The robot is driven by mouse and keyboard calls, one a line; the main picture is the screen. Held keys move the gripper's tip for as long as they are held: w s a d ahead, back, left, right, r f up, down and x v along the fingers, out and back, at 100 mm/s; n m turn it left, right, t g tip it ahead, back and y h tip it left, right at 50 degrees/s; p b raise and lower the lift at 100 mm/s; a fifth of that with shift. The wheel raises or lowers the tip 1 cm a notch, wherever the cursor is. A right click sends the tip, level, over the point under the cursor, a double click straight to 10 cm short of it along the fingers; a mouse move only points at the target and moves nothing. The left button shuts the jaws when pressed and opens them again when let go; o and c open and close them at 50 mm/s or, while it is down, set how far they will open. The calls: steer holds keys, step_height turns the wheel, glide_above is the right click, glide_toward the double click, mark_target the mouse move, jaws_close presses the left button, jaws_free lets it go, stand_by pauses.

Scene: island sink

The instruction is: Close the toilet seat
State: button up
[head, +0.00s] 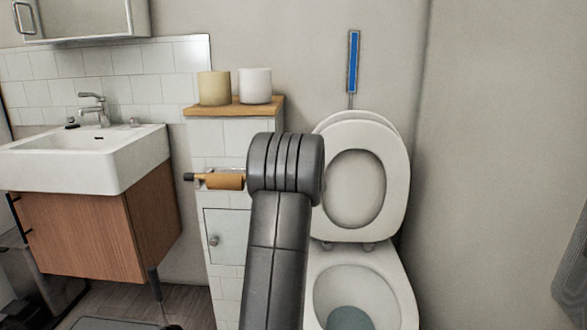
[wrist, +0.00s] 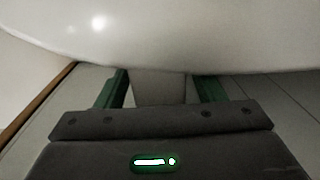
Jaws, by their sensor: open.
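The white toilet seat (head: 397,190) is a ring standing upright against the raised lid (head: 355,188), at the right in the head view. Below it the white toilet bowl (head: 402,298) is open, with water at its bottom. My grey arm stands in front of the seat's left side and hides part of the seat and bowl. My gripper (wrist: 161,88) shows in the wrist view, with its two green fingers apart and nothing seen between them. A smooth white curved surface (wrist: 180,35) fills the top of that view, close over the fingertips; I cannot tell which object it is.
A tiled ledge with a wooden top (head: 232,107) and a toilet paper holder (head: 222,181) stand left of the toilet. A white sink (head: 90,165) is farther left. A bare wall (head: 500,130) bounds the right.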

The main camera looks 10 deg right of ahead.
jaws_close()
stand_by(0.3)
